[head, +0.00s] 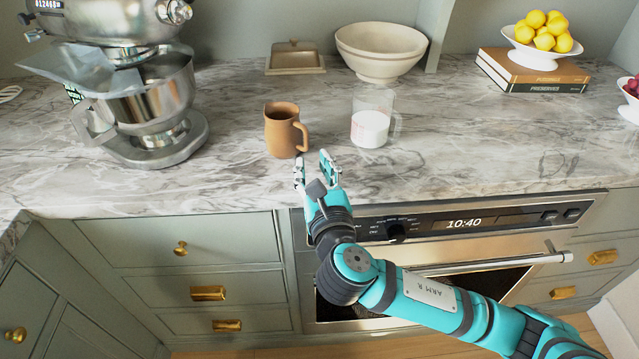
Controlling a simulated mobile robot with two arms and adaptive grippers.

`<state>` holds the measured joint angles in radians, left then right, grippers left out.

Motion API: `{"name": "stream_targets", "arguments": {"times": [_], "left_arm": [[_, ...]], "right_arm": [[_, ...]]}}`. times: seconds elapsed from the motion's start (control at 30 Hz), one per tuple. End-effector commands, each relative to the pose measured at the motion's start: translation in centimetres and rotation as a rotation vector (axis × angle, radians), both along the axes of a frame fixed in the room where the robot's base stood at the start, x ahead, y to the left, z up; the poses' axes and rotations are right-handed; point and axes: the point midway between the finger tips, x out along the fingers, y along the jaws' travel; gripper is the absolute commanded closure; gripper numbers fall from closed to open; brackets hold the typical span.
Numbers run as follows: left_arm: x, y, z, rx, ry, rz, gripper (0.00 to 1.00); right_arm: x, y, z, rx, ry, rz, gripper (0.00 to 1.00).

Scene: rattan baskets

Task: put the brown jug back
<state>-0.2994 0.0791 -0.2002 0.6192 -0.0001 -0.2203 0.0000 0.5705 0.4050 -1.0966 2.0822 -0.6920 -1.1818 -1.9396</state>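The brown jug (281,131) stands upright on the marble counter (230,187), left of a glass measuring jug. Its handle faces right. My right gripper (315,164) is at the counter's front edge, just in front of the jug and slightly right of it. Its two fingers are spread apart and point toward the jug, with nothing seen between them. Whether a fingertip touches the jug cannot be told. My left gripper is not in view.
The measuring jug (371,118) with white contents stands close on the right. A stand mixer (150,100) is at the left. A lidded dish (295,58) and a cream bowl (381,50) stand behind. Books (532,72) under a lemon bowl (543,48) are back right. The counter's right front is clear.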

Motion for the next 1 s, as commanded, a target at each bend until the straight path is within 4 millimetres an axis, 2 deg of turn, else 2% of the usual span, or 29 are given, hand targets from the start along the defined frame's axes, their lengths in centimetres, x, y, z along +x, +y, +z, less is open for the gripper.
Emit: {"name": "stream_targets", "arguments": {"times": [0.1,0.3,1.0], "left_arm": [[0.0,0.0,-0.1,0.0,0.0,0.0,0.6],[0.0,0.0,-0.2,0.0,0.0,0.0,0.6],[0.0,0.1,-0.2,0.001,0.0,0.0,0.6]], "right_arm": [[-2.4,-0.3,-0.1,0.001,0.001,0.002,0.71],[-4.9,-0.7,-0.1,0.0,0.001,0.0,0.71],[-5.3,-0.8,0.0,0.0,0.0,-0.001,0.71]]}}
